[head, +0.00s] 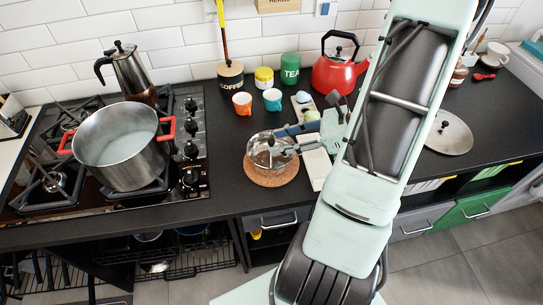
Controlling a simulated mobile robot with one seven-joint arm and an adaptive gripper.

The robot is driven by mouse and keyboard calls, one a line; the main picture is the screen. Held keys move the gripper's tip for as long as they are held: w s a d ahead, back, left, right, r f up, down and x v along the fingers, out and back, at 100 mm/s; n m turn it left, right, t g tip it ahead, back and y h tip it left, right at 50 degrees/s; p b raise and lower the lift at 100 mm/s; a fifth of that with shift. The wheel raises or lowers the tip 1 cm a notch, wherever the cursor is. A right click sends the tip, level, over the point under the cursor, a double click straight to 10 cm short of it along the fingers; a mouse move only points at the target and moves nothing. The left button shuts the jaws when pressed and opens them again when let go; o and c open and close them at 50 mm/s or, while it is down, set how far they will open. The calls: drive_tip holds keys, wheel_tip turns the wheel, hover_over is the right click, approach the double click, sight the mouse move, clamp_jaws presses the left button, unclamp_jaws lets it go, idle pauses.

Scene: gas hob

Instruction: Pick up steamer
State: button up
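A shiny metal vessel (266,153), which looks like the steamer, sits on or just above a round cork mat (272,178) on the black counter. The dark fingers overlap that side in the head view. I cannot tell whether they touch it or are closed on it. The vessel's right side is partly hidden by the gripper.
A large steel pot (118,158) with red handles stands on the gas hob (190,150) at left, with a moka pot (130,72) behind it. Cups, tins and a red kettle (338,72) stand behind the mat. A lid (449,134) lies at right. The counter left of the mat is clear.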

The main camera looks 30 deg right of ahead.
sight(271, 140)
drive_tip(key=x, duration=0.3)
drive_tip(key=shift+w+a, duration=0.2)
drive_tip(key=shift+a, duration=0.05)
drive_tip(key=shift+c, duration=0.3)
clamp_jaws()
